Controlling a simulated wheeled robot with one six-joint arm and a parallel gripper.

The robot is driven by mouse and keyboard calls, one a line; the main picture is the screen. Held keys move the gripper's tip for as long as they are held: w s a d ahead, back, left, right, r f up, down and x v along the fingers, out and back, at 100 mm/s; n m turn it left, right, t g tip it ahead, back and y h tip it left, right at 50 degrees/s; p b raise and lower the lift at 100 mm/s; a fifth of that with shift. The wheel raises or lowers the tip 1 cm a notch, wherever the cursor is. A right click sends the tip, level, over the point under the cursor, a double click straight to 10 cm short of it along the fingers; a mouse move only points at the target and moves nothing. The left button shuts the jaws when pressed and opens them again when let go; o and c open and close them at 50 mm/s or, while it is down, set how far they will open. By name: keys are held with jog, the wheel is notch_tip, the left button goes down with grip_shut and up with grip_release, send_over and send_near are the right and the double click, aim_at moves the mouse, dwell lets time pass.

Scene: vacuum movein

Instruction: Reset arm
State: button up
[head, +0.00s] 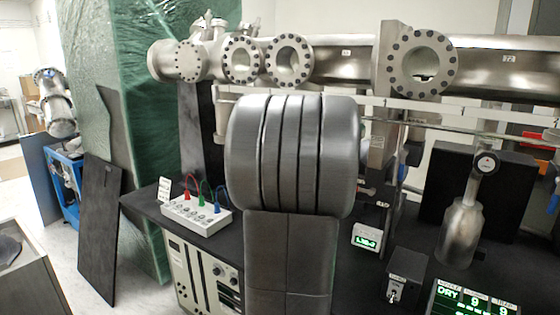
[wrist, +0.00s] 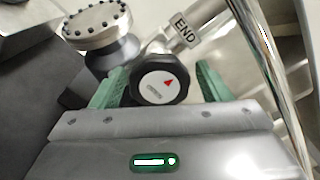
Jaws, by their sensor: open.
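My gripper (wrist: 160,70) shows in the wrist view with two green fingers spread apart and nothing clamped between them. A round black knob (wrist: 172,92) with a white face and a red arrow appears between the fingers; I cannot tell how far beyond the fingertips it is. My grey arm (head: 290,160) rises through the middle of the head view and hides part of the bench and pipework. My gripper does not show in the head view.
A flanged metal pipe (head: 340,65) runs across the back. A box with coloured leads (head: 196,214), a metal bottle-shaped vessel (head: 460,232) and a green-lit display (head: 470,302) are on the black bench.

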jog(key=n, duration=0.1)
jog(key=n+p, duration=0.1)
jog(key=n, duration=0.1)
jog(key=shift+r+n+p, duration=0.25)
jog(key=shift+n+p, duration=0.05)
jog(key=shift+f+n+p, duration=0.15)
jog(key=shift+n+p, duration=0.3)
jog(key=shift+n, duration=0.65)
